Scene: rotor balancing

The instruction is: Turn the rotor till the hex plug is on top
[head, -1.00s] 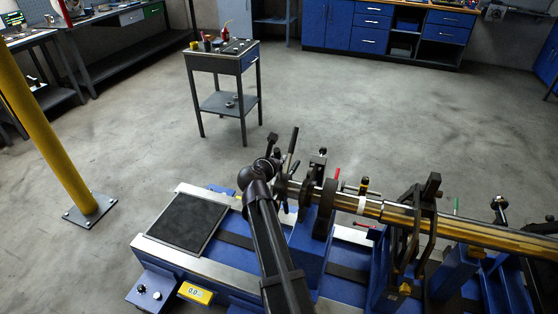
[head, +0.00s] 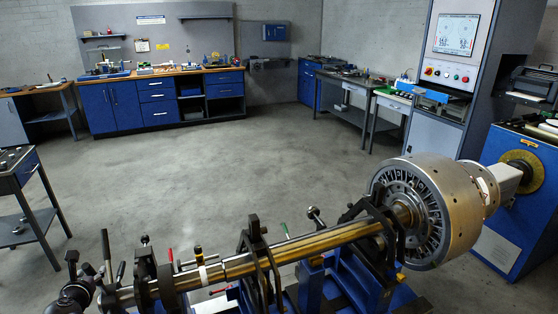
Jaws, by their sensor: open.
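The rotor (head: 455,213) is a large silver drum with a slotted end face at the right of the head view. Its long bright shaft (head: 300,248) runs left through dark bearing supports. I cannot make out the hex plug on the drum; its far side and underside are hidden. My gripper (head: 98,280) is at the lower left, by the shaft's left end and far from the drum. Its fingers are small and dark against the machine parts, open; I cannot tell whether they touch anything.
Dark frames (head: 262,262) and upright levers stand along the shaft. A control cabinet (head: 458,55) with a screen stands behind the drum, and a blue drive unit (head: 520,190) stands at the right. A small cart (head: 22,185) is at the left. The middle floor is clear.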

